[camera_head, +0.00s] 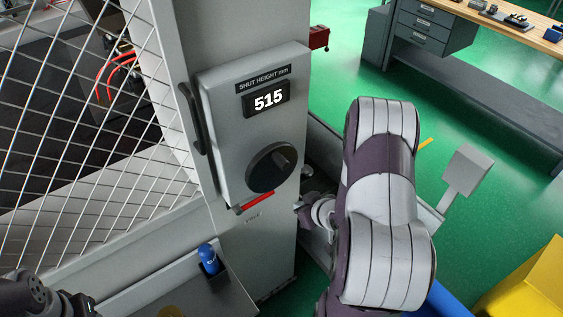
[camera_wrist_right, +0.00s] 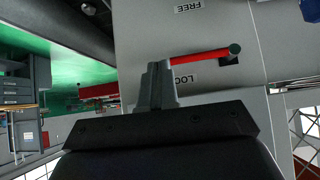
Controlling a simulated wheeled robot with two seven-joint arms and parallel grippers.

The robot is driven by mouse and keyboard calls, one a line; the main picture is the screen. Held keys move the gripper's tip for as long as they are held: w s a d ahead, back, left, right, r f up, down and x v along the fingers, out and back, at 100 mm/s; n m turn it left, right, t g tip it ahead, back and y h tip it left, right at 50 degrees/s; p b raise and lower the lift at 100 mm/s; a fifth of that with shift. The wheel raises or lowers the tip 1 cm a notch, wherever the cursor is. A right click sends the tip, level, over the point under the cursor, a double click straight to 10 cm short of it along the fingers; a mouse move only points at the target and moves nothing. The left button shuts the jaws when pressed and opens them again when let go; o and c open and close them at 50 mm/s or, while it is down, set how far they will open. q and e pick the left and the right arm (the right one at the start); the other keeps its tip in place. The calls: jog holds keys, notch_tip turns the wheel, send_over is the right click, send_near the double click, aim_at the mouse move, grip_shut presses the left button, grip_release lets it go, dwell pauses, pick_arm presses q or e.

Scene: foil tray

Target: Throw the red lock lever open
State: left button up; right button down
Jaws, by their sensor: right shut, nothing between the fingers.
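The red lock lever (camera_head: 256,203) sits low on the grey control panel, below the black dial, and lies roughly level. In the right wrist view the red lever (camera_wrist_right: 205,58) runs from beside my fingertips to a round knob end at right. A label reading "LOC", partly covered, is below it and "FREE" is above. My right gripper (camera_wrist_right: 159,70) is shut and empty, its tips overlapping the lever's left end; I cannot tell if they touch. In the head view the right gripper (camera_head: 301,210) is small beside the panel. My left gripper (camera_head: 75,304) shows only partly at the bottom left corner.
The panel carries a "515" display (camera_head: 268,99), a black dial (camera_head: 272,167) and a black handle (camera_head: 194,118). A wire mesh guard (camera_head: 85,120) stands at left. A blue bottle (camera_head: 208,258) sits in a holder below. A workbench (camera_head: 480,60) is far right; green floor lies between.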

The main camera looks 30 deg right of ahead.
notch_tip(320, 180, up, 4)
jog(key=a+t, duration=0.2)
pick_arm(q)
jog(key=shift+s+a+r+p, duration=0.45)
jog(key=shift+s+r+p, duration=0.1)
jog(key=shift+s, duration=0.05)
pick_arm(e)
jog(key=x, duration=1.1)
jog(key=shift+w+n+y, duration=0.25)
jog(key=shift+n+y, duration=0.05)
jog(key=shift+n, duration=0.1)
jog(key=shift+d+f, duration=0.1)
jog(key=shift+f, duration=0.05)
